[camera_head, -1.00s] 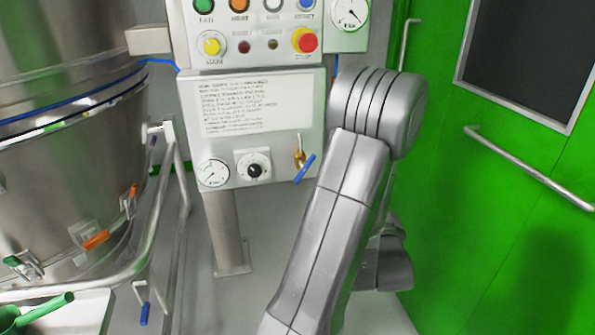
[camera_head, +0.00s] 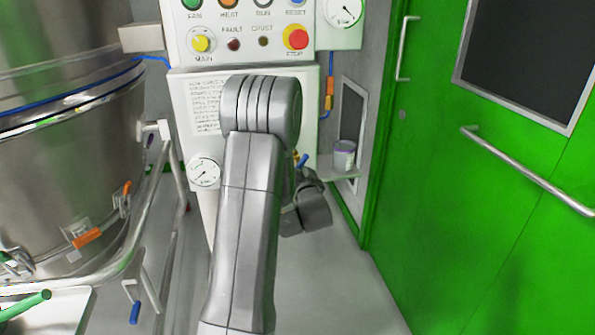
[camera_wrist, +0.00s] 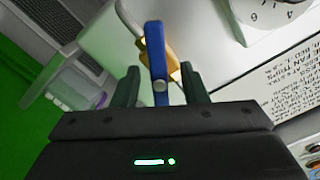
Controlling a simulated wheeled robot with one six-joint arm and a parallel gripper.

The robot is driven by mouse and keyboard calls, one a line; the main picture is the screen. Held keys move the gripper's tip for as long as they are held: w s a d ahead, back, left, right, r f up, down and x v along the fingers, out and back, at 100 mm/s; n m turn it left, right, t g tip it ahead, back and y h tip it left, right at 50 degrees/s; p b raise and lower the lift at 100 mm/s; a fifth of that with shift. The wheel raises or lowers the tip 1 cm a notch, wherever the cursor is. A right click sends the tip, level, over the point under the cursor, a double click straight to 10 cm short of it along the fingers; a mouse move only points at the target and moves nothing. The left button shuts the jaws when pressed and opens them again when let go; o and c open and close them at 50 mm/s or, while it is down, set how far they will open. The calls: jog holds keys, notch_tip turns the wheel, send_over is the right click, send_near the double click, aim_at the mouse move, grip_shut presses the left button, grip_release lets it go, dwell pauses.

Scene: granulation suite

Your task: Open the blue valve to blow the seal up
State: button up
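The blue valve handle (camera_wrist: 156,50) sits on a brass valve body (camera_wrist: 172,60) in the wrist view. My gripper (camera_wrist: 160,87) is open, with one dark finger on each side of the handle. A gap shows between the handle and each finger, so it is not gripped. In the head view a small piece of the blue handle (camera_head: 302,160) shows at the panel's right edge, just right of my arm. My arm hides the rest of the valve and the knob area there. The fingertips are not clear in the head view.
A green door (camera_head: 480,240) with a bar handle is right. A tub (camera_head: 344,155) sits on a ledge behind my wrist.

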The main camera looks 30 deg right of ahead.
jog(key=shift+w, duration=0.1)
grip_shut()
jog(key=shift+f+b, duration=0.15)
jog(key=shift+b, duration=0.3)
jog(key=n+b, duration=0.2)
jog(key=b, duration=0.1)
jog(key=shift+f+n, duration=0.1)
jog(key=shift+n, duration=0.2)
jog(key=n+b, duration=0.3)
jog(key=shift+n+b, duration=0.4)
jog(key=shift+r, duration=0.2)
grip_release()
